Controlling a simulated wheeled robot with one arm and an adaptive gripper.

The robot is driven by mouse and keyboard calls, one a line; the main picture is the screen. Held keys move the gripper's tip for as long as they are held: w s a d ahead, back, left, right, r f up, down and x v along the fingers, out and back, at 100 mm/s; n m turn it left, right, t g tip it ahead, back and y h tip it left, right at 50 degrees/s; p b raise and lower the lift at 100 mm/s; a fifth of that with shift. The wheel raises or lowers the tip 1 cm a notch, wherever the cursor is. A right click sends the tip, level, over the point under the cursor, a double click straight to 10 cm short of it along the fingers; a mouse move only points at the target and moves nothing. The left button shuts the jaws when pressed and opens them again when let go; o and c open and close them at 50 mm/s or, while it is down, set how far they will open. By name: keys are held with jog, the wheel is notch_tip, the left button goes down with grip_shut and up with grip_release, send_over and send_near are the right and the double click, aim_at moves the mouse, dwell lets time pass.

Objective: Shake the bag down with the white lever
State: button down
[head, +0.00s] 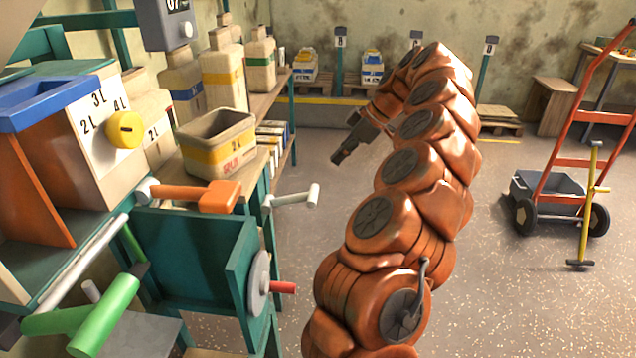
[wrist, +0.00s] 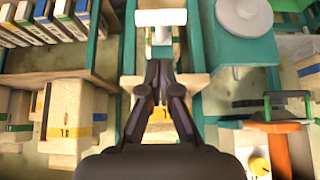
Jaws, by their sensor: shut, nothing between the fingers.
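The white lever (head: 292,198) sticks out to the right from the teal frame in the head view, with its short grip bent upward at the end. In the wrist view a white T-shaped piece (wrist: 161,18), which looks like this lever, lies just beyond my fingertips. My gripper (head: 338,157) is up and to the right of the lever in the head view, apart from it. In the wrist view my gripper (wrist: 159,66) has its fingertips together with nothing between them. I cannot make out a bag for certain in either view.
An orange handle (head: 203,196), a green handle (head: 104,315) and a grey wheel with a red knob (head: 259,284) are close by on the teal machine. A hand truck (head: 560,190) stands right, with open floor between.

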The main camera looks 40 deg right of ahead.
jog(key=r, duration=0.2)
jog(key=a+r, duration=0.1)
jog(key=shift+w+a+r, duration=0.1)
jog(key=shift+w+r, duration=0.2)
jog(key=shift+r, duration=0.05)
jog(key=b, duration=0.2)
send_over(308, 193)
jog(key=s, duration=0.1)
jog(key=f, duration=0.8)
jog(key=shift+d+f, duration=0.15)
jog(key=shift+d, duration=0.25)
jog(key=f, duration=0.3)
jog(key=shift+s+d, duration=0.15)
jog(key=shift+d, duration=0.1)
jog(key=shift+s+f, duration=0.1)
jog(key=shift+f, duration=0.45)
jog(key=shift+f+b, duration=0.1)
jog(key=shift+b, duration=0.25)
